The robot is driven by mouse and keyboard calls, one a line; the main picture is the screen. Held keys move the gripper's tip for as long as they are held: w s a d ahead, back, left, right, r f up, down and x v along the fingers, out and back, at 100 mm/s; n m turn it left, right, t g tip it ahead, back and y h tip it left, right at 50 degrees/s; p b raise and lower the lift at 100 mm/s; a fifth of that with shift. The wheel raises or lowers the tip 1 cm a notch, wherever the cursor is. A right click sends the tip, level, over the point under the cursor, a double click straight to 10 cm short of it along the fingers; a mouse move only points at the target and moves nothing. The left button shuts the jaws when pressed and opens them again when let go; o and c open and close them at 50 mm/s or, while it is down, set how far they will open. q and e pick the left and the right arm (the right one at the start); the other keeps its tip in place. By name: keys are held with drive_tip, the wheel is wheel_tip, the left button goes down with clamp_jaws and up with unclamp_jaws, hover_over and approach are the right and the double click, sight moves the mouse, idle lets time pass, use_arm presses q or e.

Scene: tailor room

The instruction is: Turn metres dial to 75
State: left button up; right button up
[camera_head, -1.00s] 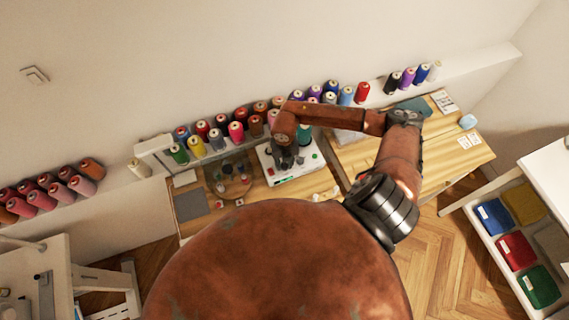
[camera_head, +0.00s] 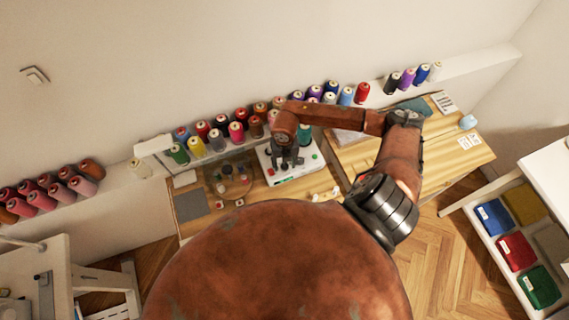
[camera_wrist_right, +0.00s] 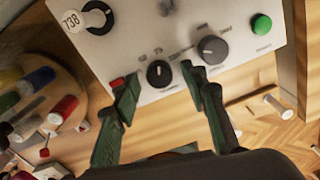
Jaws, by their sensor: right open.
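The white machine panel (camera_wrist_right: 128,35) carries two dark dials with pale pointer lines. One dial (camera_wrist_right: 160,73) has small numbers at its upper edge, apparently including 75; which number its pointer marks is too small to tell. The other dial (camera_wrist_right: 212,50) is to its upper right, with small words around it. My right gripper (camera_wrist_right: 159,80) is open, its two green fingers on either side of the numbered dial; contact cannot be told. In the head view my right gripper (camera_head: 288,162) is over the white machine (camera_head: 300,172) on the table. My left gripper is not in view.
A green button (camera_wrist_right: 261,24) and a red switch (camera_wrist_right: 118,82) are on the panel. A round tray of spools (camera_wrist_right: 40,82) stands to the left. Thread cones (camera_head: 236,132) line the shelf behind. White pieces (camera_head: 334,191) lie on the table by the machine.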

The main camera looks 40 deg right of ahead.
sight(285, 166)
wheel_tip(285, 166, up, 12)
idle(0.4)
drive_tip(key=shift+f, duration=0.1)
idle(0.3)
